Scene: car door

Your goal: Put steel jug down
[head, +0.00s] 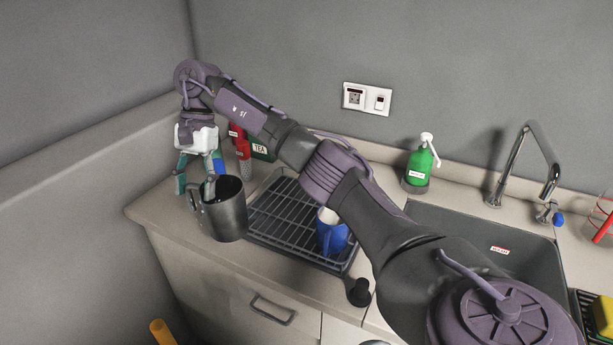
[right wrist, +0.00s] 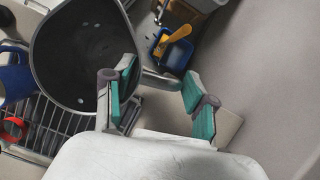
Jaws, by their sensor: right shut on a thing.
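The steel jug (head: 225,212) is a dark grey metal vessel at the left end of the counter, left of the drying rack. It is roughly upright, with its open mouth facing up. My right gripper (head: 199,172) is at its left rim and handle, shut on the jug's handle side. In the right wrist view the jug (right wrist: 85,50) looks empty, and the green-padded fingers (right wrist: 160,100) are around its handle. I cannot tell whether the jug's base touches the counter. My left gripper is not in view.
A black drying rack (head: 276,212) holds a blue mug (head: 331,236). A red-handled item (head: 238,140) and a tea box (head: 262,150) stand behind the jug. A green soap bottle (head: 419,166) is near the sink (head: 470,245). The counter's left corner (head: 150,207) is bare.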

